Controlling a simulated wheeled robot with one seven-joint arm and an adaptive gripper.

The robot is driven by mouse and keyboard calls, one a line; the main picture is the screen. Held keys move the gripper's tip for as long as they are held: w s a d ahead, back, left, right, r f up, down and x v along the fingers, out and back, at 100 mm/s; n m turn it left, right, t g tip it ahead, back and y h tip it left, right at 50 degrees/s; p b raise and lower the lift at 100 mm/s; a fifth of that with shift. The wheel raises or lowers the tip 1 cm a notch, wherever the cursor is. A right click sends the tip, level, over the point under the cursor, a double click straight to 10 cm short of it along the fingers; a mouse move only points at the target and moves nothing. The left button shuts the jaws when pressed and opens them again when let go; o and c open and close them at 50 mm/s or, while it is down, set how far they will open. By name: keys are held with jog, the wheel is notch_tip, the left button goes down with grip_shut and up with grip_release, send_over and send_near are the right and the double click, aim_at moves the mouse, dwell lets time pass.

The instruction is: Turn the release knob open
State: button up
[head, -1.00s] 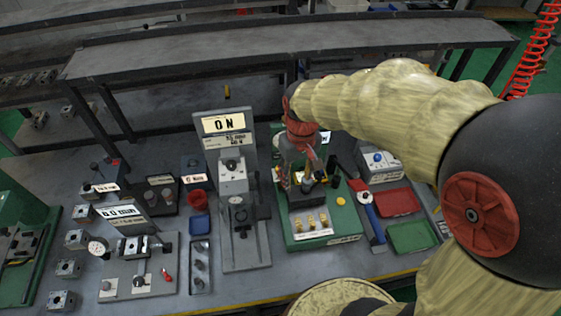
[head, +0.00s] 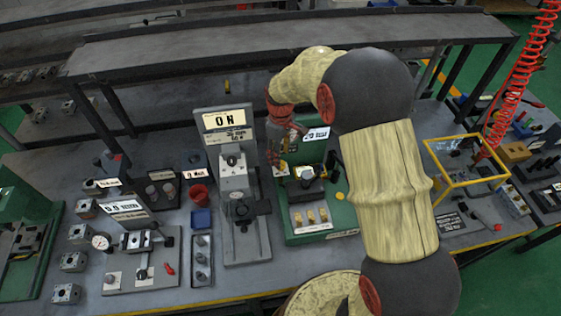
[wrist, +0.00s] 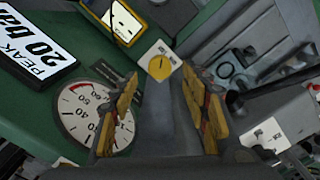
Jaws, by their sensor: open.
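In the wrist view, a small round yellow knob (wrist: 160,67) with a dark mark sits on a white square plate on a green surface. I take it for the release knob; I cannot make it out in the head view. My gripper (wrist: 166,104) is open, with nothing between its yellow-padded fingers. The knob lies beyond the fingertips, roughly in line with the gap, and apart from them. In the head view my gripper (head: 280,166) is over the left side of the green test stand (head: 290,236). A round dial gauge (wrist: 92,112) is partly hidden behind the left finger.
A "PEAK 20 bar" sign (wrist: 36,46) stands near the gauge. A grey press with a display (head: 223,119) stands close left of my gripper. A red cup (head: 198,194) and blue tray (head: 201,219) are farther left. My arm covers the bench right of the stand.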

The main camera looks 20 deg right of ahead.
jog(key=shift+f, duration=2.2)
jog(key=c, duration=1.1)
jog(key=shift+c, duration=0.3)
